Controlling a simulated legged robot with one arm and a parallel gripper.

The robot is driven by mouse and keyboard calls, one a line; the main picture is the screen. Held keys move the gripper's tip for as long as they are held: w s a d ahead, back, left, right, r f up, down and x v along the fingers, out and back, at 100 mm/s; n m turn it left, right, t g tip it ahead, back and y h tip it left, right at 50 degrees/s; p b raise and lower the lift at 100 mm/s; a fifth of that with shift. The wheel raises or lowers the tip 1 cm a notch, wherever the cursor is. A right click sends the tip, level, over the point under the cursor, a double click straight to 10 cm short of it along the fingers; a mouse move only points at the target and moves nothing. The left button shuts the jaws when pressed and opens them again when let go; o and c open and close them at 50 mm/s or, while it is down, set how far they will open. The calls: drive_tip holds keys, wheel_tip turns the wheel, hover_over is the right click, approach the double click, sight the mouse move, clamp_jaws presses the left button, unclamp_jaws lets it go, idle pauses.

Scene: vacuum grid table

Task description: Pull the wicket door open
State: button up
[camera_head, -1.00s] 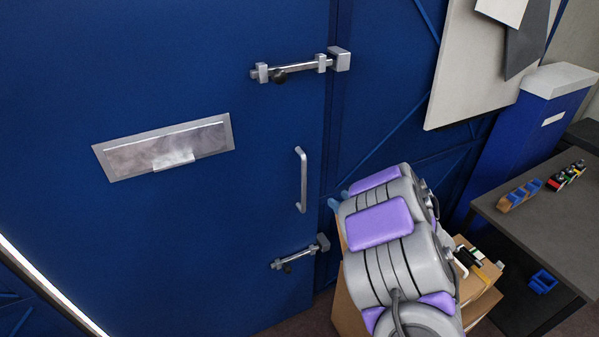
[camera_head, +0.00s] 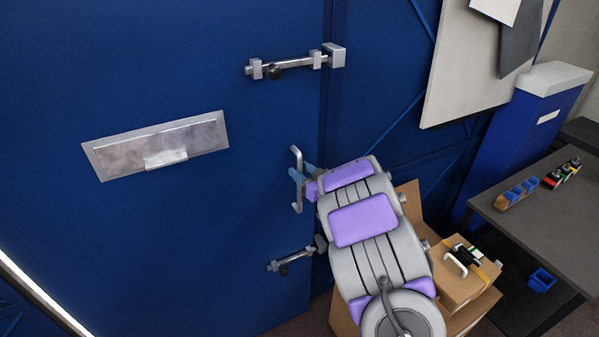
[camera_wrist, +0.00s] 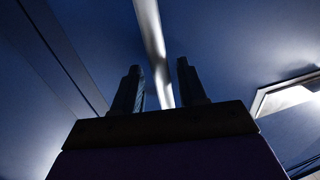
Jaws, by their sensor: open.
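The blue wicket door (camera_head: 200,225) looks flush with its frame in the head view. Its silver vertical pull handle (camera_head: 297,158) is on the door's right side. My gripper (camera_head: 300,174) is at the handle's middle, its blue fingers open. In the wrist view, the handle (camera_wrist: 151,40) runs down between the two dark fingertips of my gripper (camera_wrist: 160,76), and the blue door (camera_wrist: 215,45) lies behind it. I cannot tell whether either finger touches the bar. An upper bolt (camera_head: 290,66) and a lower bolt (camera_head: 292,259) are near the door's right edge.
A metal letter plate (camera_head: 155,146) is on the door, left of the handle. Cardboard boxes (camera_head: 468,285) stand right of my arm. A dark table (camera_head: 560,220) with small toys and a blue cabinet (camera_head: 520,140) are farther right.

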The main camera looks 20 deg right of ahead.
drive_tip(key=shift+w+a, duration=0.15)
drive_tip(key=shift+w, duration=0.45)
clamp_jaws()
